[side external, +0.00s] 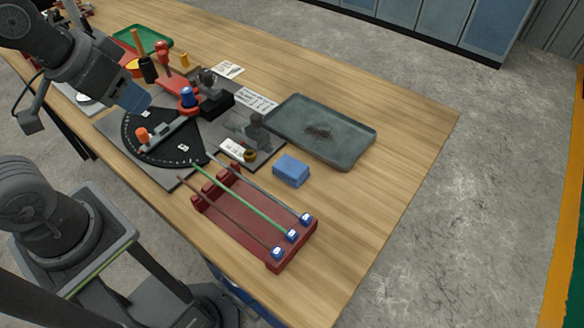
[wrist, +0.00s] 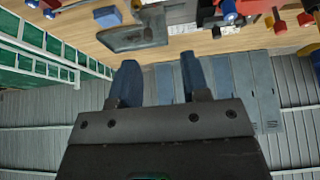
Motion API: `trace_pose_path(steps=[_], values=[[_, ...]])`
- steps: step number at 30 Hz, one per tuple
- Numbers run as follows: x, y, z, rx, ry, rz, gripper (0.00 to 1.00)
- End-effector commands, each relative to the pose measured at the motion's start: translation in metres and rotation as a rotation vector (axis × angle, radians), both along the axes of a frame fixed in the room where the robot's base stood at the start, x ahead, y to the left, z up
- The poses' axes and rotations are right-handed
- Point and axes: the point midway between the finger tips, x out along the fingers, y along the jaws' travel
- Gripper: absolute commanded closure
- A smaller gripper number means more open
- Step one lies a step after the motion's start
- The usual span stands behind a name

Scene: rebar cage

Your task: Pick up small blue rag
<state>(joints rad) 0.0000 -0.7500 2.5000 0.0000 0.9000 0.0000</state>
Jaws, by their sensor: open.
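The small blue rag (side external: 291,170) is a folded block-like pad lying flat on the wooden table, between the grey tray and the red rack. It also shows at the top of the wrist view (wrist: 107,16). My gripper is at the upper left of the side external view (side external: 138,98), above the left part of the table and well away from the rag. In the wrist view my gripper's two blue-grey fingers (wrist: 160,80) are apart with nothing between them.
A dark grey tray (side external: 350,146) lies behind the rag. A red rack (side external: 240,229) with several rods is in front of it. A bending plate (side external: 150,148) with a black dial, clamps and pegs (side external: 187,97) stands to the left. Bare wood (side external: 400,150) is clear at right.

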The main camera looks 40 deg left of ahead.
Motion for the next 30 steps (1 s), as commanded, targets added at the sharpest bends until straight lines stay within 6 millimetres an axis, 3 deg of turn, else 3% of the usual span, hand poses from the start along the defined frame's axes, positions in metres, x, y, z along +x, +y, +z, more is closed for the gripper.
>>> trace_pose_path(steps=[6, 18, 26, 30], values=[[0.000, 0.000, 0.000, 0.000, 0.000, 0.000, 0.56], [0.000, 0.000, 0.000, 0.000, 0.000, 0.000, 0.19], [0.002, -0.001, 0.001, -0.009, 0.005, 0.012, 0.19], [0.019, -0.008, 0.005, -0.076, 0.050, 0.115, 0.19]])
